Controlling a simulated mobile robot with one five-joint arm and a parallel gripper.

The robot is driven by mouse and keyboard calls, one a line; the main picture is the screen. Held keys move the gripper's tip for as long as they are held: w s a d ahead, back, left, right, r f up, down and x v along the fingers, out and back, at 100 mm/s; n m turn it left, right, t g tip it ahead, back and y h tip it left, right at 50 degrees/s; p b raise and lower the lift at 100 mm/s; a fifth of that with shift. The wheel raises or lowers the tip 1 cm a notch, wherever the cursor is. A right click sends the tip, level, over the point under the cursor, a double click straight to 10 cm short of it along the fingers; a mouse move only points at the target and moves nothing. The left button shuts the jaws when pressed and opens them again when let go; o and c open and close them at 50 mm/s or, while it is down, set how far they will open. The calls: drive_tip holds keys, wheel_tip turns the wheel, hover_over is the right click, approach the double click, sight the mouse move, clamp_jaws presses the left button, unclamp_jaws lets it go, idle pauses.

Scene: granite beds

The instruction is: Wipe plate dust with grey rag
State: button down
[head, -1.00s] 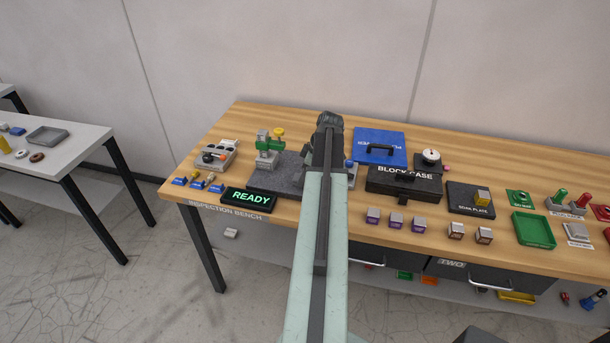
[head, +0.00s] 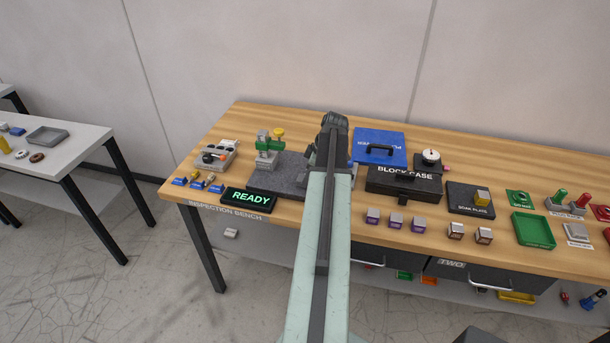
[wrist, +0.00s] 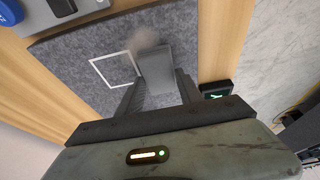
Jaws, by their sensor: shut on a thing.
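The dark grey granite plate (head: 288,178) lies on the wooden bench, partly hidden behind my arm in the head view. It fills much of the wrist view (wrist: 75,55), where a white square outline is marked on it. My gripper (wrist: 160,78) is shut on the grey rag (wrist: 155,62), which is over the plate, just right of the square. I cannot tell whether the rag touches the surface. A faint brownish dust patch (wrist: 138,38) shows beside the rag's far end. The head view hides the rag and the fingertips behind my arm.
A green clamp stand (head: 267,147) stands at the plate's left back corner. A READY sign (head: 247,197) sits at its front. The black block case (head: 403,184) and blue cover (head: 379,147) are to the right. Small blue-based parts (head: 198,183) lie at the left.

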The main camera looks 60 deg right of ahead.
drive_tip(key=shift+s+d, duration=0.15)
drive_tip(key=shift+s, duration=0.35)
drive_tip(key=shift+w+a, duration=0.25)
drive_tip(key=shift+w, duration=0.3)
drive_tip(key=shift+w+a, duration=0.2)
drive_tip(key=shift+w, duration=0.35)
drive_tip(key=shift+s+d, duration=0.25)
drive_tip(key=shift+s, duration=0.35)
drive_tip(key=shift+s+d, duration=0.2)
drive_tip(key=shift+s, duration=0.4)
drive_tip(key=shift+w+a, duration=0.2)
drive_tip(key=shift+w, duration=0.45)
drive_tip(key=shift+w+a, duration=0.2)
drive_tip(key=shift+w, duration=0.45)
drive_tip(key=shift+r+p, duration=1)
drive_tip(key=shift+f, duration=0.1)
drive_tip(key=shift+s, duration=0.1)
